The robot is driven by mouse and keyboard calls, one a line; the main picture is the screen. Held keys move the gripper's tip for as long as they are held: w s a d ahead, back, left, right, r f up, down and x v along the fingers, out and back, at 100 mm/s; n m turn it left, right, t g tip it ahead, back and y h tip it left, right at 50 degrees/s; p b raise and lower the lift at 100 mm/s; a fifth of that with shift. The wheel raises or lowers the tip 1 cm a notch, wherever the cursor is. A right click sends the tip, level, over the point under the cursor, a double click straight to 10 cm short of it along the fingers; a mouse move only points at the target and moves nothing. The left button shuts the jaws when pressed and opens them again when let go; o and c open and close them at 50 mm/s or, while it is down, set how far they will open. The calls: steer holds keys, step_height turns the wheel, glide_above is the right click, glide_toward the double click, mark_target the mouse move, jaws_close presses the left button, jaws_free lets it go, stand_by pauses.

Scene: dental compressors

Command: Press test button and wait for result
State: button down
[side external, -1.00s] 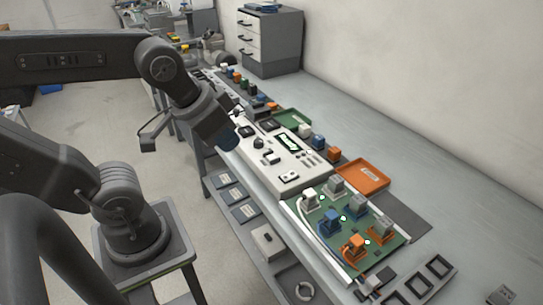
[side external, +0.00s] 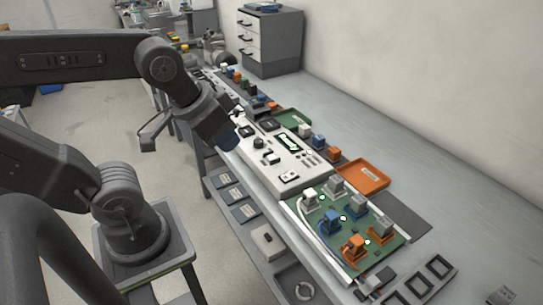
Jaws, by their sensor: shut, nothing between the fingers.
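My gripper (side external: 226,140) is shut and empty, pointing down at the panel's left end. I cannot tell whether it touches the panel.
A row of small coloured blocks runs along the bench. A grey drawer cabinet (side external: 270,55) stands at the far end.

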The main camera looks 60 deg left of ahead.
steer(key=m+t+h, duration=0.3)
steer(key=m+h, duration=0.1)
steer(key=m, duration=1)
glide_above(271, 158)
step_height(271, 158, down, 9)
steer(key=shift+r, duration=0.2)
steer(key=shift+f, duration=4.4)
steer(key=shift+f, duration=0.1)
